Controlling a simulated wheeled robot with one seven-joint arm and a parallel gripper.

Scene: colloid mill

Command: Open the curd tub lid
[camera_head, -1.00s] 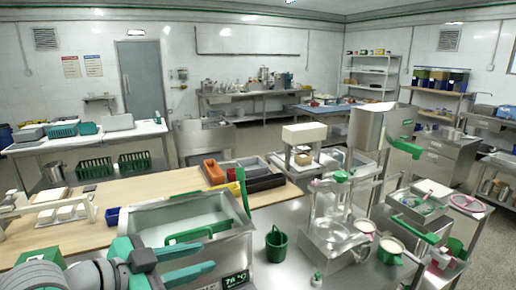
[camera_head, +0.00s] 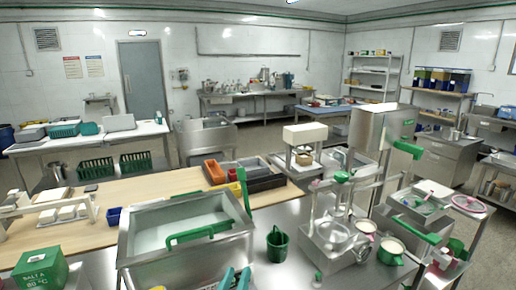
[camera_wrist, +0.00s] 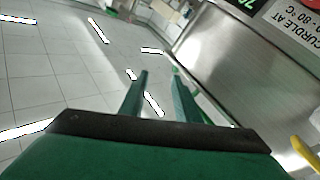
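The curd tub (camera_head: 133,250) is a steel tank at the front left of the head view, with a pale flat surface inside its rim. A green bar handle (camera_head: 203,235) lies at its front side; I cannot clearly tell the lid from the pale surface. My gripper (camera_head: 235,277) is at the bottom edge, in front of the tub's right part, apart from the handle. Its two teal fingers are spread and empty, also in the wrist view (camera_wrist: 158,82). The wrist view shows the tub's steel front wall (camera_wrist: 230,50) with a curdling temperature label (camera_wrist: 292,25).
A green bucket (camera_head: 277,245) stands right of the tub. A green box (camera_head: 40,270) is at the front left. A glass and steel apparatus (camera_head: 330,225) stands further right. A green paddle (camera_head: 243,190) rises by the tub's back right corner.

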